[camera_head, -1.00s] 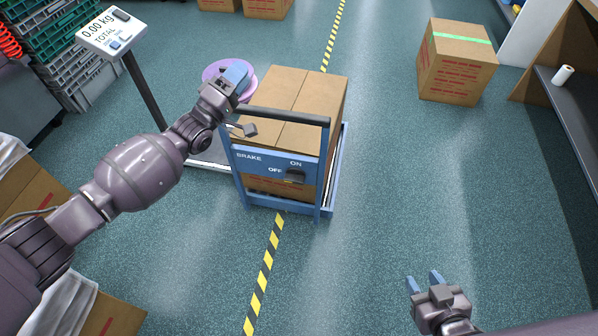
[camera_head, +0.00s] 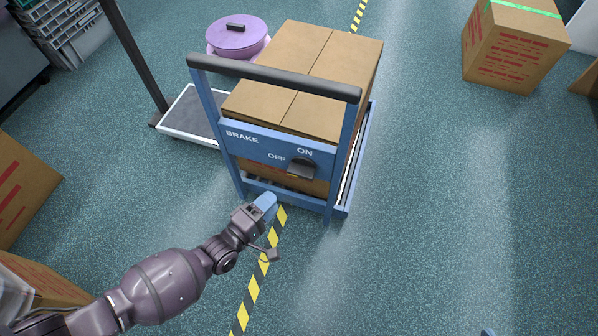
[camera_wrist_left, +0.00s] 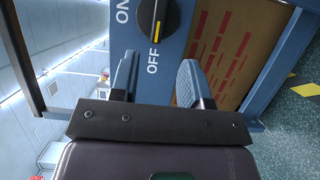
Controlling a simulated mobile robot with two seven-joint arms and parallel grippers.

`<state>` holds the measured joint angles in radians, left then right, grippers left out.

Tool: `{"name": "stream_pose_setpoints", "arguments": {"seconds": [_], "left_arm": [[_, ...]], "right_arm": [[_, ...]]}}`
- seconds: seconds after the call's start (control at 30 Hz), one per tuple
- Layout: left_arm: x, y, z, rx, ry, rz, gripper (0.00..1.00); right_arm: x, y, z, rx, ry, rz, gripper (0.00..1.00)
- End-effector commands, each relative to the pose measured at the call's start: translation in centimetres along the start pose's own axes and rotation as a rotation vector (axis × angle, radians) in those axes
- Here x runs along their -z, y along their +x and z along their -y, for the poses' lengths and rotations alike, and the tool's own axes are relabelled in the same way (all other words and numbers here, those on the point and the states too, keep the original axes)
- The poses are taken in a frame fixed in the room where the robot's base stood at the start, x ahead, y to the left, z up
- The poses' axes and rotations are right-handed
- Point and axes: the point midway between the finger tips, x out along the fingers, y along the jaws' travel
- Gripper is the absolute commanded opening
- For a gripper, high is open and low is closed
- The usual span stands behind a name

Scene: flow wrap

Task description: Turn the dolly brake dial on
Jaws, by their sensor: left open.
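The black brake dial (camera_head: 301,168) sits on the blue panel of the dolly (camera_head: 240,142), between the words OFF and ON. In the left wrist view the dial (camera_wrist_left: 172,18) shows a yellow mark pointing toward OFF. My left gripper (camera_head: 267,200) is in front of the dolly, below and left of the dial, and apart from it. In the left wrist view its two blue fingers (camera_wrist_left: 158,78) are spread and empty, with the dial beyond them. Of my right gripper only a blue tip (camera_head: 488,333) shows at the bottom edge.
Cardboard boxes (camera_head: 320,60) ride on the dolly, under its black handle bar (camera_head: 270,78). A scale platform (camera_head: 190,115) and a purple round container (camera_head: 238,40) stand behind left. More boxes (camera_head: 515,45) stand at right and left. Floor right of the dolly is clear.

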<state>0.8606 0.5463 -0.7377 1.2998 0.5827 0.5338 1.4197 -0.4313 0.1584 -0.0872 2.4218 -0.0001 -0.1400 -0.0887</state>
Motion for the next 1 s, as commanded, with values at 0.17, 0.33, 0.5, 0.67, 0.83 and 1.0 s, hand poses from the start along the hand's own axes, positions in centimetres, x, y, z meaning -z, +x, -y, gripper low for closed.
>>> {"name": "stream_pose_setpoints", "arguments": {"seconds": [0.17, 0.33, 0.5, 0.67, 0.83, 1.0], "left_arm": [[0.0, 1.8, -0.1, -0.004, 0.001, 0.0, 0.43], [0.0, 4.6, 0.1, -0.002, 0.0, 0.0, 0.43], [-0.1, 7.4, 0.1, 0.0, 0.0, 0.0, 0.43], [-0.1, 9.4, 0.1, 0.0, 0.0, 0.0, 0.43], [0.0, 10.5, -0.1, 0.0, 0.001, 0.0, 0.43], [0.1, 10.7, -0.1, -0.001, 0.002, 0.0, 0.43]], "right_arm": [[0.0, 0.0, -0.1, -0.003, 0.005, -0.011, 0.43], [-0.1, 0.0, -0.2, -0.009, 0.015, -0.031, 0.43], [-0.1, 0.0, -0.4, -0.017, 0.025, -0.058, 0.43], [0.1, 0.0, -0.5, -0.023, 0.032, -0.081, 0.43], [0.2, 0.0, -0.6, -0.027, 0.036, -0.094, 0.43], [0.4, -0.1, -0.7, -0.029, 0.038, -0.106, 0.43]]}}
